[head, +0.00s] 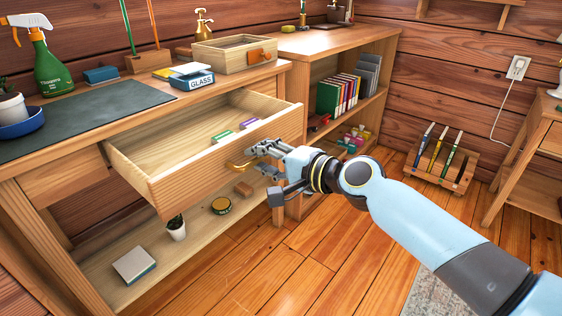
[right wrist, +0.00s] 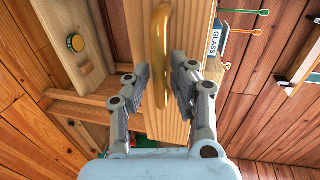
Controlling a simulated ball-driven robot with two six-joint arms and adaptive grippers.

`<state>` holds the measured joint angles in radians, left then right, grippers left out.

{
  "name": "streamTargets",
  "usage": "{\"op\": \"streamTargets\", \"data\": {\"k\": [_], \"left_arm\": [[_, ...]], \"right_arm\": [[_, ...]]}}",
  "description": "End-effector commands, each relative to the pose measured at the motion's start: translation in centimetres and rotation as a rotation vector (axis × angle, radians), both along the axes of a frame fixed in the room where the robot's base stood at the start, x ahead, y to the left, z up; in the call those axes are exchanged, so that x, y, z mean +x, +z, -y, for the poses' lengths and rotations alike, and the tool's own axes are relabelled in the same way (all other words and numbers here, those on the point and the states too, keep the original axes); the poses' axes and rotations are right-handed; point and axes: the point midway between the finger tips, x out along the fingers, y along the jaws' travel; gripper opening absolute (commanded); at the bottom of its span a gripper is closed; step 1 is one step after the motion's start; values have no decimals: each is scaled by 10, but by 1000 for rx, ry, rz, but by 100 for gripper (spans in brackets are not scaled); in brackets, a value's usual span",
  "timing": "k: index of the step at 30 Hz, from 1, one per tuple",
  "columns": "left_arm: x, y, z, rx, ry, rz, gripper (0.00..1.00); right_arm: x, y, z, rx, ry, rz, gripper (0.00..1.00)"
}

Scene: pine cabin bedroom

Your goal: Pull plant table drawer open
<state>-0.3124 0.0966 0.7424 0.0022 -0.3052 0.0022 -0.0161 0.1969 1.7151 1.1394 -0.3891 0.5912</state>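The plant table (head: 60,175) is a wooden bench with a dark mat on top. Its drawer (head: 225,160) stands well out from the table, with a green and a purple item inside. The brass handle (head: 240,167) is on the drawer front and also shows upright in the right wrist view (right wrist: 161,40). My right gripper (head: 260,158) is at the drawer front beside the handle. In the right wrist view its fingers (right wrist: 160,72) are apart on either side of the handle, with visible gaps. My left gripper is not in view.
A spray bottle (head: 55,65), a GLASS box (head: 192,80) and a wooden tray (head: 235,54) stand on top. Floor (head: 320,250) in front is clear.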

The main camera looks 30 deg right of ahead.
Motion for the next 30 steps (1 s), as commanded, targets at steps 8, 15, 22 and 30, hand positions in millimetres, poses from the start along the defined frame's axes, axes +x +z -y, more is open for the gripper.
{"op": "streamTargets", "data": {"k": [8, 15, 22, 30], "left_arm": [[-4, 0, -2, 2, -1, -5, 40], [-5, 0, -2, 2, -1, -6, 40], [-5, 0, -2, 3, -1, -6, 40], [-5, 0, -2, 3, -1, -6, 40]], "right_arm": [[-57, 11, 20, -4, 3, -3, 23], [-93, 20, 33, -2, 2, -3, 23], [-101, 23, 36, 1, 1, 0, 23], [-100, 23, 36, 1, 0, 0, 23]]}}
